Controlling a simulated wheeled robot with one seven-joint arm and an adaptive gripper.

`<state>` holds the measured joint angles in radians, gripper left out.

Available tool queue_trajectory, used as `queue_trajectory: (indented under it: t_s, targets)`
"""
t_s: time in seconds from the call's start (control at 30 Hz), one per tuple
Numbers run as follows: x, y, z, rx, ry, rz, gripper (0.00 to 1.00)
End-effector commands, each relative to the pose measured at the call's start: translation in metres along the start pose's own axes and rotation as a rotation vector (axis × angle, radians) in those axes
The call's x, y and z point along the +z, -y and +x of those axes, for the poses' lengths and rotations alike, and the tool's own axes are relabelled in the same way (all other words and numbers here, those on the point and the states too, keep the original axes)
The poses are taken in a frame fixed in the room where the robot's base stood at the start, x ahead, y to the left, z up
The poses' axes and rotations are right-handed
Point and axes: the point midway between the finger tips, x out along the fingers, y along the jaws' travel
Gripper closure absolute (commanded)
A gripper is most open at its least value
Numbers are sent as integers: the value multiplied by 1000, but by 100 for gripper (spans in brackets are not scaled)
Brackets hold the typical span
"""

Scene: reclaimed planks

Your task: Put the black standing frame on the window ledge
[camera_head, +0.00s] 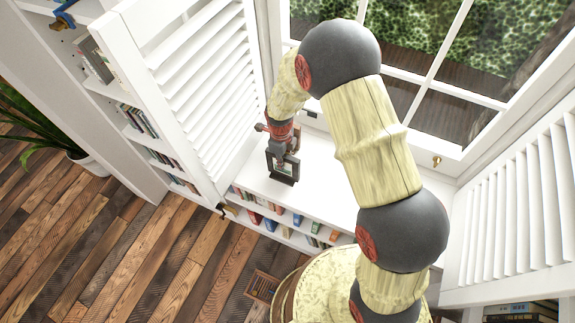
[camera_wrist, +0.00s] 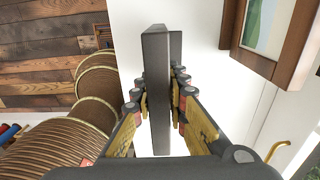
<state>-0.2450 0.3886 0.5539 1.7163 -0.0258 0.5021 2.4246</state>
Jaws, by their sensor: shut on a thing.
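The black standing frame (camera_head: 283,168) is in my gripper (camera_head: 284,150), over the front left part of the white window ledge (camera_head: 322,190) in the head view. It looks upright, with a small light picture facing the room. I cannot tell whether its foot touches the ledge. In the wrist view the black frame (camera_wrist: 156,95) shows edge-on between the two fingers of my gripper (camera_wrist: 160,100), which are shut on it from both sides. The white ledge (camera_wrist: 200,60) lies below it.
A brown wooden frame (camera_wrist: 279,40) stands close by at the right in the wrist view. White louvred shutters (camera_head: 205,85) flank the ledge. Books (camera_head: 285,226) fill shelves below it. The ledge right of the black frame looks clear, partly hidden by my arm.

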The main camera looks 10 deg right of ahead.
Motion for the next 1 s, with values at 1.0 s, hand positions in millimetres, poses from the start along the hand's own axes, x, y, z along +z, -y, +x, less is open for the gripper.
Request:
queue_trajectory:
  t_s: [1.0]
  targets:
    - [-1,-1,26,1,-1,0,67]
